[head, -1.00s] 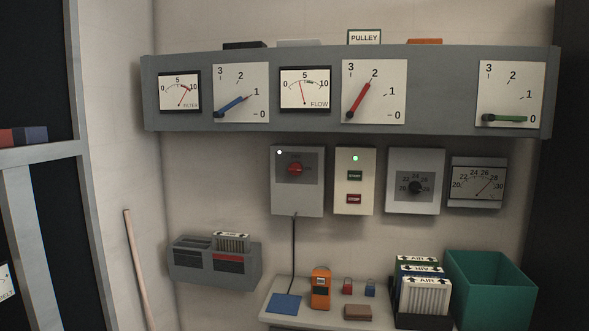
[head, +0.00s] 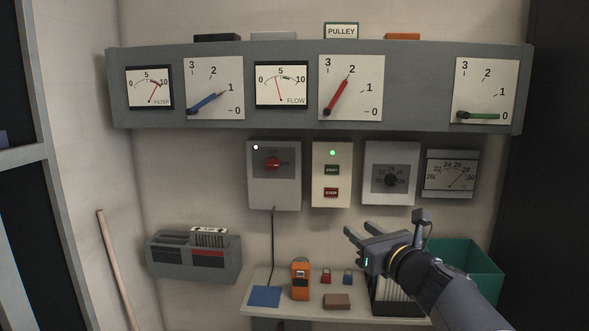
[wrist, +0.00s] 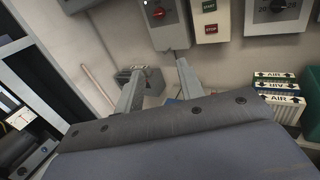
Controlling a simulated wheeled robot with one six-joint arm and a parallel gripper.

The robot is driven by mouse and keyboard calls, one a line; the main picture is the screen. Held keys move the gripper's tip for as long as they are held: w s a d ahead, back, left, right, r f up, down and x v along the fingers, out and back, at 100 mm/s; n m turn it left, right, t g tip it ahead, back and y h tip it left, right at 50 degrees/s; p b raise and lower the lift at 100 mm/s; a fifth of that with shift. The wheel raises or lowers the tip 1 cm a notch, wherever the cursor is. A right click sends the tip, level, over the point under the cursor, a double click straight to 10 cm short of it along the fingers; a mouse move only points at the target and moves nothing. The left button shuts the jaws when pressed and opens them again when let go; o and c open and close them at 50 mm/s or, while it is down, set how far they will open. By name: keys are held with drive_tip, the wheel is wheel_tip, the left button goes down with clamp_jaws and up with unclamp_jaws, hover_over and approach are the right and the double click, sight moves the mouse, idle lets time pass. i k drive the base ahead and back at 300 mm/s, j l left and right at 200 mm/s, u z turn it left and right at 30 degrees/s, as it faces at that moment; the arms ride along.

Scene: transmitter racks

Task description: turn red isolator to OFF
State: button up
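The red isolator (head: 273,163) is a red rotary knob on a dark plate on a grey wall box (head: 259,195). Its labels are too small to read surely, and I cannot tell which way the knob points. A small white light shows at the box's upper left. The knob also shows at the top of the wrist view (wrist: 158,13). My gripper (head: 357,231) is below and right of the box, in front of the bench, apart from the knob. In the wrist view its two fingers (wrist: 161,68) are spread with nothing between them.
A panel with green START and red STOP buttons (head: 331,192) hangs just right of the isolator box. A dial box (head: 391,192) is further right. The gauge shelf (head: 320,118) juts out above. A cable (head: 273,240) drops from the isolator box to the bench (head: 250,306).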

sight(272, 163)
drive_tip(key=i+j+z, duration=0.45)
drive_tip(key=j, duration=0.15)
drive_tip(key=j+z, duration=0.2)
drive_tip(key=i+j+z, duration=0.2)
drive_tip(key=j, duration=0.3)
drive_tip(key=i+j, duration=0.1)
drive_tip(key=j, duration=0.45)
drive_tip(key=i+j, duration=0.15)
drive_tip(key=j, duration=0.35)
drive_tip(key=i+j+z, duration=0.1)
drive_tip(key=j, duration=0.45)
